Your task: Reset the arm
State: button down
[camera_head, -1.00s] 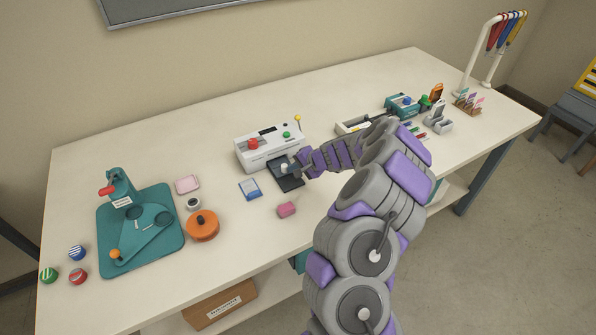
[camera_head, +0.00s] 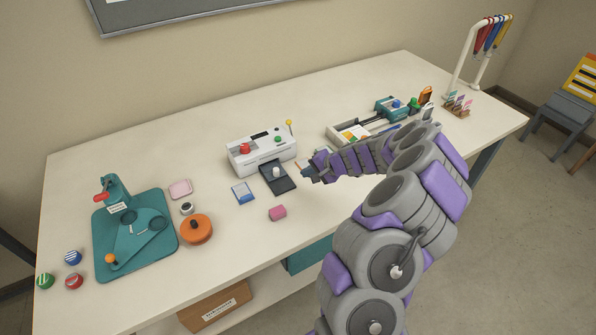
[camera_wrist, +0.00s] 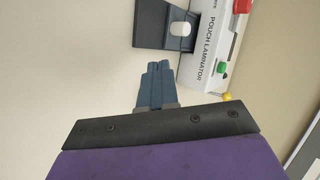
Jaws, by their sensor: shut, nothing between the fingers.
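My gripper (camera_head: 309,174) is over the white table (camera_head: 120,160), just right of the laminator's dark tray. In the wrist view my gripper (camera_wrist: 157,68) shows its dark blue fingers closed together with nothing between them. The white pouch laminator (camera_head: 262,150) has a red knob, a green button and a yellow-tipped lever. Its dark tray (camera_head: 283,184) with a white knob lies in front of it. The laminator (camera_wrist: 206,60) and the tray (camera_wrist: 152,28) also show in the wrist view, apart from the fingers.
A teal press (camera_head: 115,240), an orange round container (camera_head: 196,230) and several striped balls are at left. A white tray (camera_head: 345,137) and a white rack (camera_head: 462,50) are at right.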

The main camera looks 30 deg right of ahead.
jog(key=shift+a+p+v, duration=0.15)
jog(key=shift+a+v, duration=0.05)
jog(key=shift+v, duration=0.65)
jog(key=shift+a+p+v, duration=0.15)
jog(key=shift+v, duration=0.75)
jog(key=shift+s+a+r, duration=0.1)
jog(key=shift+r, duration=0.05)
jog(key=a+r+n+g+y, duration=0.2)
jog(key=a+r+n, duration=0.2)
jog(key=a+r, duration=0.6)
jog(key=s+a+r+n+g, duration=0.25)
jog(key=s+a, duration=0.25)
jog(key=a, duration=0.3)
jog(key=s+a+r+n+g, duration=0.1)
jog(key=s+a+r+n, duration=0.15)
jog(key=s+a, duration=0.4)
jog(key=s+n+g+h, duration=0.1)
jog(key=s+g+h, duration=0.1)
jog(key=s, duration=1.2)
jog(key=s+d+r+n+g+h, duration=0.1)
jog(key=s+h, duration=0.3)
jog(key=s, duration=1)
jog(key=shift+s+r+n+g+h, duration=0.3)
jog(key=shift+n+g, duration=0.3)
jog(key=shift+g, duration=0.15)
